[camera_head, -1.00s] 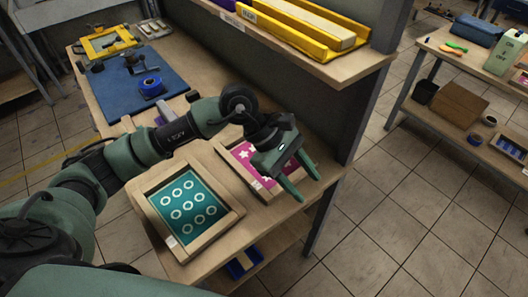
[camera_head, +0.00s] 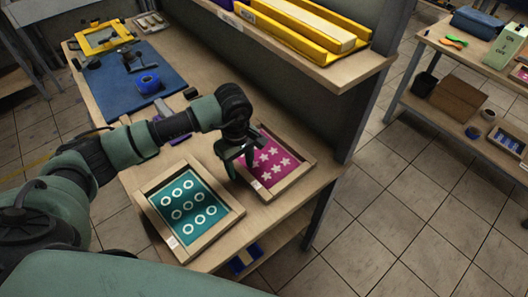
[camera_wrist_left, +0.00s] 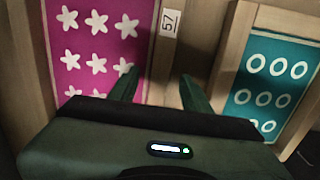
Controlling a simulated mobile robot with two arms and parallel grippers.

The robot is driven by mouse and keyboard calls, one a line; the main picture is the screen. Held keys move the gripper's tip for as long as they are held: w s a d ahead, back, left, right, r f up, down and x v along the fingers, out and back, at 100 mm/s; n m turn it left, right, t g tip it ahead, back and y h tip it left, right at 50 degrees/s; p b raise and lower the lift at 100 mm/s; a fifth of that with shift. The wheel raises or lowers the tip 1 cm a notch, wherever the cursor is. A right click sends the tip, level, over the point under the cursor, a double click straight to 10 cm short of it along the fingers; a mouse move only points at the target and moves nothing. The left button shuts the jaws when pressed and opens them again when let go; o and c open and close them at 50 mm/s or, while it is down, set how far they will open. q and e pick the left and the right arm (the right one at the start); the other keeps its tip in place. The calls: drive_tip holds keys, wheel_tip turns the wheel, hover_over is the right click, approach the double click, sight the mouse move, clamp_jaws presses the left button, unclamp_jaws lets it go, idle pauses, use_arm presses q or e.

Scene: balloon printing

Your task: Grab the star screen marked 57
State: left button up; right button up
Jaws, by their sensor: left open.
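The star screen (camera_head: 276,166), a wooden frame with white stars on magenta, lies on the workbench. In the left wrist view the star screen (camera_wrist_left: 98,40) carries a label reading 57 (camera_wrist_left: 170,23). My left gripper (camera_head: 240,170) is open at the star screen's left edge, its fingers pointing down. In the wrist view the fingers (camera_wrist_left: 160,90) sit either side of the frame's edge by the label, with one over the magenta area. I cannot tell whether they touch it. My right gripper is not in view.
A teal screen with white rings (camera_head: 187,208) lies close to the left of the star screen; it also shows in the wrist view (camera_wrist_left: 270,85). A shelf with a yellow holder (camera_head: 300,35) overhangs the bench. A blue mat (camera_head: 125,85) lies farther back.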

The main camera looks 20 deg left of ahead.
use_arm(q)
drive_tip(key=shift+f, duration=0.1)
clamp_jaws()
drive_tip(key=shift+w, duration=0.1)
